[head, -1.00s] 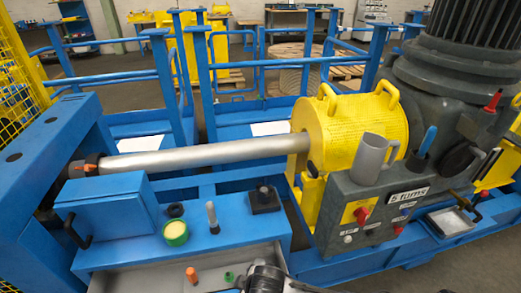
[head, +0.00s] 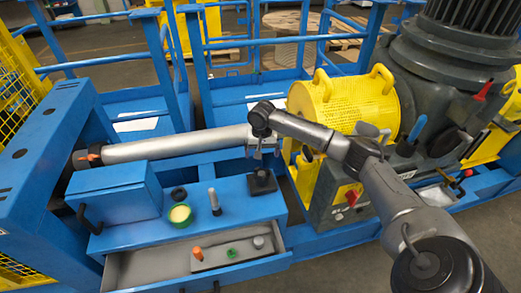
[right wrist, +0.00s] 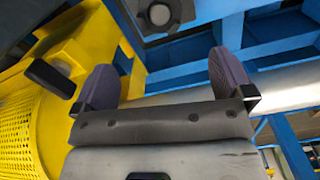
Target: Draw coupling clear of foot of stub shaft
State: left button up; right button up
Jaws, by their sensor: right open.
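A black square block (head: 262,185) with a short dark post stands on the blue bench. A grey upright pin (head: 214,202) with a darker foot stands to its left. I cannot tell for sure which is the stub shaft, and no coupling shows clearly. My right gripper (head: 264,150) is above the black block, fingers down, empty and apart from it. In the right wrist view its two fingers (right wrist: 162,74) are spread, with nothing between them. A dark angular piece with a lighter centre (right wrist: 160,12) shows beyond them, probably the block. My left gripper is not in view.
A long silver shaft (head: 180,146) runs behind the bench to a yellow guard (head: 345,102). An open drawer (head: 130,270) holds small parts in front.

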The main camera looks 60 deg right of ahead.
aim_at(262, 172)
notch_tip(262, 172, down, 12)
jog(key=b, duration=0.4)
jog(key=shift+a, duration=0.1)
jog(key=shift+f+b, duration=0.3)
jog(key=shift+f, duration=0.35)
jog(key=shift+c, duration=0.5)
jog(key=c, duration=1.5)
